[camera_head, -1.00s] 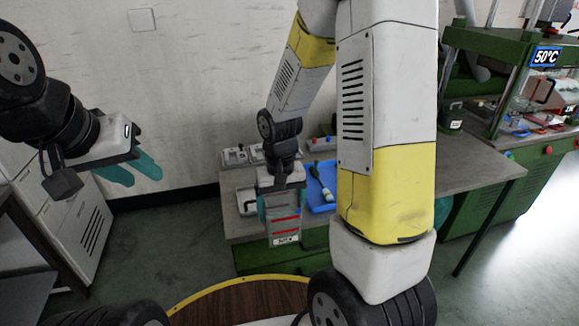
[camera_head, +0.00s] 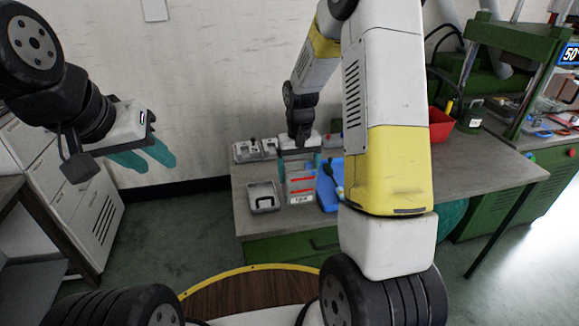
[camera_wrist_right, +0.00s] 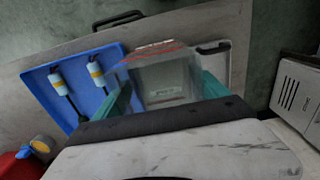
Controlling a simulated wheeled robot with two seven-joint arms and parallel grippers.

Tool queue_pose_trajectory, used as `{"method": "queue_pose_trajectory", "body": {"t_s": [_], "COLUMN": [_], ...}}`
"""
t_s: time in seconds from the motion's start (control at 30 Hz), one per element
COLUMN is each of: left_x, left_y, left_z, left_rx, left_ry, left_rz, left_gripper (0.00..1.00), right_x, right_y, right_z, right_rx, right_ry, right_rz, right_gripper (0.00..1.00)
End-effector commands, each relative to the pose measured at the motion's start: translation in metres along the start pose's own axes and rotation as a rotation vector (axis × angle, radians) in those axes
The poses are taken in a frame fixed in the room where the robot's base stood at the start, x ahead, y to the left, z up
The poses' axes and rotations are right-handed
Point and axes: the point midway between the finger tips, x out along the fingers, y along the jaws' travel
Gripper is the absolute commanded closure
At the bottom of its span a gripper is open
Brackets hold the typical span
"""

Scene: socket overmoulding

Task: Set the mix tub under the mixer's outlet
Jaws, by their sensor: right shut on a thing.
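My right gripper (camera_head: 299,168) is shut on a clear tub (camera_head: 300,188) with red lines and a white label. The tub is upright over the grey bench, between the grey tray and the blue tray; I cannot tell whether it touches the bench top. In the right wrist view the tub (camera_wrist_right: 164,80) sits between the two teal fingers. My left gripper (camera_head: 143,158) is open and empty, in the air at the left, away from the bench. I cannot make out the mixer or its outlet in these views.
Small grey units (camera_head: 246,152) stand behind. A red bin (camera_head: 440,124) and a green machine (camera_head: 520,50) are at the right.

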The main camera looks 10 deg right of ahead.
Motion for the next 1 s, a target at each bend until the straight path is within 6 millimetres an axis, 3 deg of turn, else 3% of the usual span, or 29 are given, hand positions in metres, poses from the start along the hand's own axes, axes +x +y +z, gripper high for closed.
{"method": "queue_pose_trajectory", "body": {"t_s": [0.1, 0.33, 0.7, 0.73, 0.8, 1.0], "left_x": [0.0, 0.0, 0.0, 0.0, 0.0, 0.0], "left_y": [0.0, 0.0, 0.0, 0.0, 0.0, 0.0], "left_z": [0.0, 0.0, 0.0, 0.0, 0.0, 0.0], "left_rx": [0.0, 0.0, 0.0, 0.0, 0.0, 0.0], "left_ry": [0.0, 0.0, 0.0, 0.0, 0.0, 0.0], "left_rz": [0.0, 0.0, 0.0, 0.0, 0.0, 0.0], "left_gripper": [0.64, 0.64, 0.64, 0.64, 0.64, 0.64], "right_x": [0.001, 0.035, 0.039, 0.039, 0.039, 0.038], "right_y": [0.004, 0.003, 0.003, 0.003, 0.003, 0.003], "right_z": [-0.009, -0.007, -0.008, -0.008, -0.008, -0.008], "right_rx": [0.001, -0.001, -0.001, -0.001, -0.001, -0.001], "right_ry": [0.001, -0.002, 0.0, 0.0, 0.0, 0.001], "right_rz": [0.0, 0.0, 0.0, 0.0, 0.0, 0.0], "right_gripper": [0.59, 0.59, 0.59, 0.11, 0.0, 0.0]}}
